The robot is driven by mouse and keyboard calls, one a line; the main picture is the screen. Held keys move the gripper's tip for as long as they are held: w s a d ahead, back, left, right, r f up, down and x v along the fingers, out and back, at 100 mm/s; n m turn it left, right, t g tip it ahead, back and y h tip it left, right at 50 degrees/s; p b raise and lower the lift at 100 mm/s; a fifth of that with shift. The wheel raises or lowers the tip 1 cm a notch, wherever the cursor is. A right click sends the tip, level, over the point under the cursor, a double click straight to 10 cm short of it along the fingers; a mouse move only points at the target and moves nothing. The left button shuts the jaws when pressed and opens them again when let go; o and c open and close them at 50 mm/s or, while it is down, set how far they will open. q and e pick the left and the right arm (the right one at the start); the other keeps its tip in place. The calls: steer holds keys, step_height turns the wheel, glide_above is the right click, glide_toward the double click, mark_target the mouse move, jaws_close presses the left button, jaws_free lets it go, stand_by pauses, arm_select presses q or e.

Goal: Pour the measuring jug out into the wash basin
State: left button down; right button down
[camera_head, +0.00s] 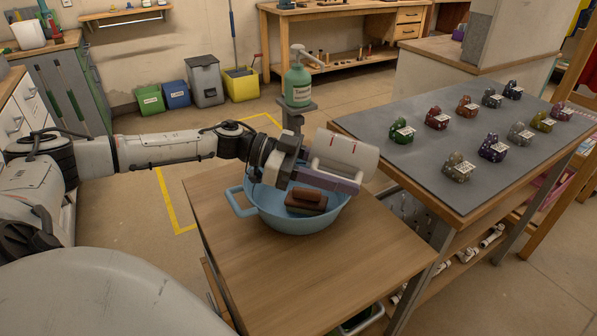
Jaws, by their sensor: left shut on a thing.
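The wash basin (243,203) is a light blue tub with a side handle, standing on a wooden table (300,270). A brown block-like object (306,201) lies in it. The measuring jug (350,152) is whitish with red marks and is tipped over on its side above the basin's back right part. My left gripper (325,178) is shut on the jug, with the arm reaching in from the left. The jug's mouth and any contents are hard to make out. The gripper hides part of the jug and of the basin's back rim. My right gripper is not in view.
A green pump bottle (299,84) stands on a grey stand just behind the basin. A grey-topped table (420,180) with several small coloured objects stands at the right. The wooden table is bare in front of the basin. Several bins (205,82) stand by the back wall.

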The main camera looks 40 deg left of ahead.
mark_target(361, 178)
arm_select(q)
steer(key=p, duration=0.1)
steer(key=d+p, duration=0.1)
steer(key=p, duration=0.1)
steer(key=shift+w+d+r+g+y, duration=0.1)
steer(key=shift+w+d+g+y, duration=0.05)
steer(key=shift+w+g+y, duration=0.2)
steer(key=shift+y+p, duration=0.25)
steer(key=shift+p, duration=0.3)
steer(key=p, duration=0.4)
steer(key=shift+w+r+g+y+p, duration=0.1)
steer(key=shift+g+y+p, duration=0.2)
steer(key=shift+g+y, duration=0.1)
steer(key=y, duration=0.1)
steer(key=r+g+y, duration=0.1)
steer(key=y, duration=0.1)
steer(key=g+y, duration=0.1)
steer(key=shift+r+g, duration=0.25)
steer(key=g+y, duration=0.1)
steer(key=y, duration=0.1)
steer(key=w+d+g+y, duration=0.1)
steer(key=shift+d+f+y, duration=0.15)
steer(key=shift+d+y, duration=0.15)
steer(key=shift+y, duration=0.1)
steer(key=shift+w+d+f+g+y, duration=0.15)
steer(key=shift+f+g+y, duration=0.15)
steer(key=shift+g+y, duration=0.35)
steer(key=shift+w+d+f+g+y, duration=0.1)
steer(key=shift+f+g+y, duration=0.2)
steer(key=shift+y, duration=0.65)
